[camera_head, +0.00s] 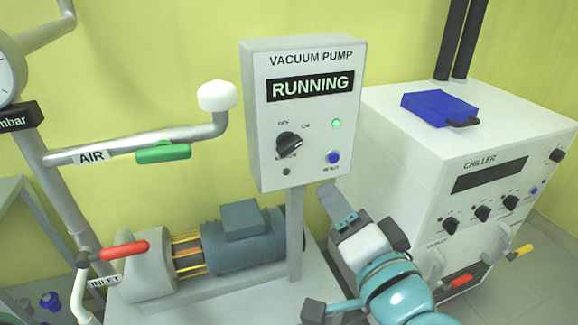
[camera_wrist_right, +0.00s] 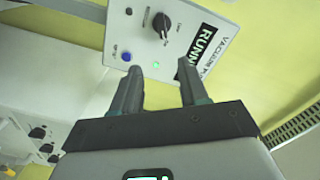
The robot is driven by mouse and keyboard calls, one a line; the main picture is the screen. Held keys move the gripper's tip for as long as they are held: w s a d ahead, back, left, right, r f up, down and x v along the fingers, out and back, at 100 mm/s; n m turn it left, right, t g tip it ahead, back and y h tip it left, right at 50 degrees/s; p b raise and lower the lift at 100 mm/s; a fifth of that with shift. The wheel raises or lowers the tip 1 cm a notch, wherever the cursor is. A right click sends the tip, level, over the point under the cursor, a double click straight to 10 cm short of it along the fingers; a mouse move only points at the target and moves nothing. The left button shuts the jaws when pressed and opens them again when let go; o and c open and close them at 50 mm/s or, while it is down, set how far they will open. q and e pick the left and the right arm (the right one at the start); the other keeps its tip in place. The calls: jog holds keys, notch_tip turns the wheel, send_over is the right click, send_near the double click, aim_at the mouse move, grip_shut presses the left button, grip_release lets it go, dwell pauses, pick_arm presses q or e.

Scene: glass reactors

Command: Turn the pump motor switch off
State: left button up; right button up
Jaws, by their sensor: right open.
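The vacuum pump control box (camera_head: 303,110) stands on a grey post, its display reading RUNNING. The black rotary pump switch (camera_head: 289,143) is on its front at lower left; its exact pointing is hard to read. It also shows in the right wrist view (camera_wrist_right: 162,24). A lit green lamp (camera_head: 336,123) and a blue button (camera_head: 334,157) are to its right. My right gripper (camera_head: 332,200) is open and empty, below and right of the box front, apart from the switch. In the right wrist view its two fingers (camera_wrist_right: 160,78) point toward the panel. My left gripper is not in view.
The pump motor (camera_head: 243,240) sits below the box. A white chiller (camera_head: 450,150) with a blue case (camera_head: 440,107) on top stands right of my right arm. The AIR pipe with a green handle (camera_head: 163,152) and the INLET valve's red handle (camera_head: 124,249) are left.

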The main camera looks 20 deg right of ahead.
jog(key=p, duration=0.8)
send_near(291, 149)
jog(key=w, duration=0.7)
jog(key=shift+w+f+b, duration=0.15)
jog(key=shift+f+b, duration=0.05)
jog(key=shift+b, duration=0.2)
jog(key=shift+w, duration=0.7)
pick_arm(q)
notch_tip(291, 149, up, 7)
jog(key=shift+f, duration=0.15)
pick_arm(e)
jog(key=shift+s, duration=0.1)
grip_shut()
